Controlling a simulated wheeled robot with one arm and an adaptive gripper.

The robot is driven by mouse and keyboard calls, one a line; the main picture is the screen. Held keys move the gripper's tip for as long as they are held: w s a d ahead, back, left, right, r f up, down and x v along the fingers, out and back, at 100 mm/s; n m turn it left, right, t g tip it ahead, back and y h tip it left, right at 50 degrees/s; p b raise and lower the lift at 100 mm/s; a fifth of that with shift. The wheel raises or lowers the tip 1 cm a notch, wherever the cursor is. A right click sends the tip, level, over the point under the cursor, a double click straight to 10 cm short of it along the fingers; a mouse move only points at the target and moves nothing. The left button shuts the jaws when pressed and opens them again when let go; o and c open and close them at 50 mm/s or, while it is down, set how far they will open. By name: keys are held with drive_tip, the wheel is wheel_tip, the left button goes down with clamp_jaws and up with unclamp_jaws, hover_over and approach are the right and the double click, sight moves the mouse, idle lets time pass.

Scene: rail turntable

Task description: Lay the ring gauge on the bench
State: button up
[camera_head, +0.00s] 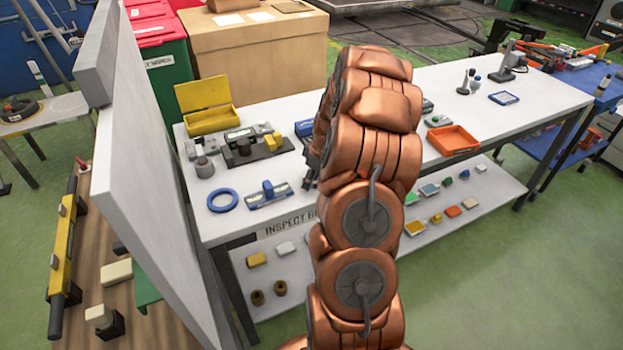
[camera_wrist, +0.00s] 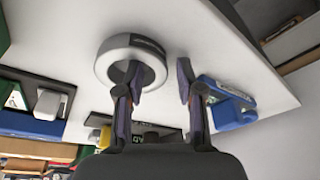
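A thick pale grey ring (camera_wrist: 112,47) with a dark patch on its rim, likely the ring gauge, shows in the wrist view against the white bench top (camera_wrist: 202,45). The ring seems to rest on the bench. In the head view my arm hides this ring and most of my gripper, which is low over the bench (camera_head: 470,110). A flat blue ring (camera_head: 211,202) lies near the bench's left front corner.
A blue-and-grey tool (camera_head: 268,194) lies beside the blue ring; a blue object (camera_wrist: 232,112) shows right of my fingers. A black fixture (camera_head: 243,158) and yellow open box (camera_head: 205,120) stand behind. An orange tray (camera_head: 452,140) is to the right.

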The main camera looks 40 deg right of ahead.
drive_tip(key=shift+r, duration=0.1)
drive_tip(key=shift+r+p, duration=0.15)
drive_tip(key=shift+p, duration=0.2)
drive_tip(key=shift+d+r+b, duration=0.1)
drive_tip(key=shift+r+b, duration=0.15)
drive_tip(key=shift+b, duration=0.15)
drive_tip(key=b+v, duration=0.3)
drive_tip(key=v, duration=0.8)
drive_tip(key=s+a+r+g, duration=0.1)
drive_tip(key=s+a+r, duration=0.15)
drive_tip(key=a, duration=0.95)
drive_tip(key=s+a+r+g, duration=0.1)
drive_tip(key=s+a+r, duration=0.15)
drive_tip(key=a, duration=1.05)
drive_tip(key=s+a+f+m+g, duration=0.1)
drive_tip(key=s+a, duration=0.2)
drive_tip(key=s, duration=0.4)
drive_tip(key=s+a+f+m, duration=0.1)
drive_tip(key=s+a, duration=0.3)
drive_tip(key=s, duration=0.3)
drive_tip(key=s+a+f+m+g+h, duration=0.1)
drive_tip(key=s+a, duration=0.3)
drive_tip(key=s, duration=0.3)
drive_tip(key=shift+s+m+g, duration=0.15)
drive_tip(key=shift+m+g, duration=0.15)
